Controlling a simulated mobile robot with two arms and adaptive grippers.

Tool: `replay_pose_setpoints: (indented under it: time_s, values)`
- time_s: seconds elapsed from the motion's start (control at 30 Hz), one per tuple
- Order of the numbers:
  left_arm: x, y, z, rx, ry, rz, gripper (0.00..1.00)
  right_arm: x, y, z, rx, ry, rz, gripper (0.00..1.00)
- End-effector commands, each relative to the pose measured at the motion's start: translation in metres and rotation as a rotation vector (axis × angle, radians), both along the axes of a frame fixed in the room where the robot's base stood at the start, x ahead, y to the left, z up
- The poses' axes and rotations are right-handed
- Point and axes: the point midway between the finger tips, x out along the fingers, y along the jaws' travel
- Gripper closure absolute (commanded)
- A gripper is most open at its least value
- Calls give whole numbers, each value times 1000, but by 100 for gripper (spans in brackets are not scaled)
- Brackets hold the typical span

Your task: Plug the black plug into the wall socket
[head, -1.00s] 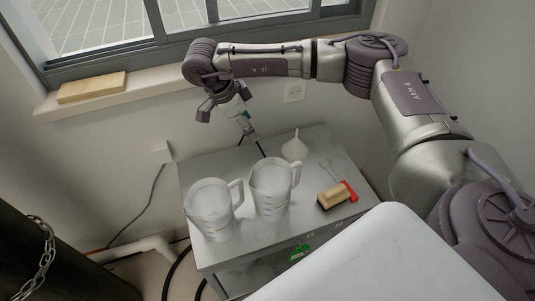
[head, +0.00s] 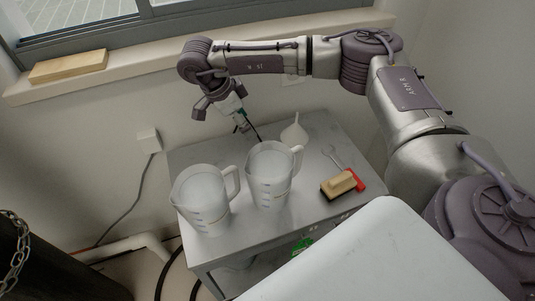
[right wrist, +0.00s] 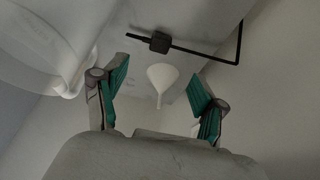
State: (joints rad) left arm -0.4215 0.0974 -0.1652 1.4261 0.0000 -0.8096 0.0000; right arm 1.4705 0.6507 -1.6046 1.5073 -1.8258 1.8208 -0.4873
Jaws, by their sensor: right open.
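My right gripper (head: 243,127) hangs low over the back of the grey table, behind the white jugs. In the right wrist view it (right wrist: 158,70) is open, with its two green-padded fingers apart and nothing between them in contact. A small black block with a thin black cord, which looks like the black plug (right wrist: 158,42), lies beyond the fingertips in that view. In the head view only a thin black line shows by the gripper. The wall socket (head: 292,79) is on the wall behind my right arm, mostly hidden by it. My left gripper is not in view.
Two white measuring jugs (head: 205,200) (head: 268,178) stand in front of the gripper. A white funnel (head: 294,132), wrench (head: 332,155) and brush (head: 338,184) are to the right. A white wall box (head: 149,140) with a cord is at left.

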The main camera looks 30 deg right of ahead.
Motion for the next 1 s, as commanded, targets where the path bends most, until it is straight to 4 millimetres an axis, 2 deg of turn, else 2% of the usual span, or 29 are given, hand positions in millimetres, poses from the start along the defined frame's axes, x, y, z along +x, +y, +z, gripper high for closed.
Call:
replay_pose_setpoints:
  time_s: [0.3, 0.37, 0.7, 0.83, 1.0]
  values:
    - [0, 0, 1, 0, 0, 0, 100, 0, -1, -3, 0, 1, 0, 29]
    - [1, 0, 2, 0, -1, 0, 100, -1, -4, -9, 0, 3, -2, 29]
    - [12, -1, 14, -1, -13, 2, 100, -7, -28, -67, -1, 2, -2, 29]
    - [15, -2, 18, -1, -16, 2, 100, -8, -32, -77, 0, 1, 0, 29]
    - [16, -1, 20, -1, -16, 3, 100, -8, -33, -79, 0, 0, 0, 29]
